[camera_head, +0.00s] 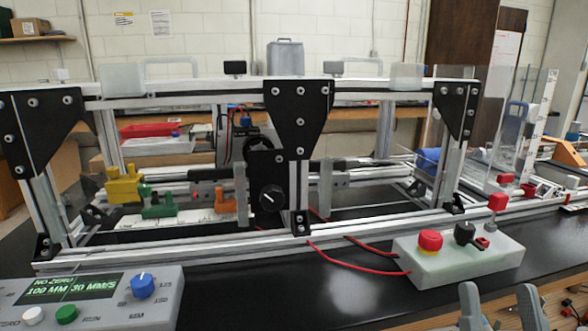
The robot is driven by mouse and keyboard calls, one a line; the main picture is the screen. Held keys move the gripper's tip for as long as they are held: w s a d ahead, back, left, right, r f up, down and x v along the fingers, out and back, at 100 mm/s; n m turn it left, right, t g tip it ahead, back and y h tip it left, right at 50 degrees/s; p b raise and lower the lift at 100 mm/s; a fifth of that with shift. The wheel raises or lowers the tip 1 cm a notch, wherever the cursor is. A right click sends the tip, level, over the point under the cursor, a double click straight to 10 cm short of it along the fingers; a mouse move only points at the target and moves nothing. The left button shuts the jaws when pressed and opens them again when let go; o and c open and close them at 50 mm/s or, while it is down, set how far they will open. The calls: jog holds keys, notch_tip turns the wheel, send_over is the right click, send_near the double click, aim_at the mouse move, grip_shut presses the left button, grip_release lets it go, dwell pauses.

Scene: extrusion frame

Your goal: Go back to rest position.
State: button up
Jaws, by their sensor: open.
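My gripper (501,306) shows at the bottom right edge of the head view, as two grey fingertips standing apart. It is open, with nothing between the fingers. It is below and in front of the white control box (455,262) with a red button (430,241). The rest of my arm is out of view. The aluminium extrusion frame (180,244) stands on the black table behind, apart from my gripper.
A grey panel (90,300) with a green display and blue knob sits at the lower left. Red cables (355,266) run from the control box to the frame. The black tabletop (300,295) is clear between panel and box. Yellow, green and orange blocks (158,204) sit inside the frame.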

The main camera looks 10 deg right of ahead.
jog(key=s+a+f+g+y, duration=0.2)
jog(key=s+f+g, duration=0.15)
jog(key=f, duration=0.55)
jog(key=s+a+f+g+y, duration=0.15)
jog(key=s+f, duration=0.25)
jog(key=f, duration=0.4)
jog(key=s+a+f+n+g+y, duration=0.2)
jog(key=s+f+g, duration=0.1)
jog(key=s+f, duration=0.3)
jog(key=s+a+f+n+g+y, duration=0.2)
jog(key=s+f, duration=0.1)
jog(key=s, duration=0.5)
notch_tip(320, 180, up, 14)
jog(key=p, duration=1.4)
jog(key=shift+w+r, duration=0.2)
jog(key=shift+w, duration=0.25)
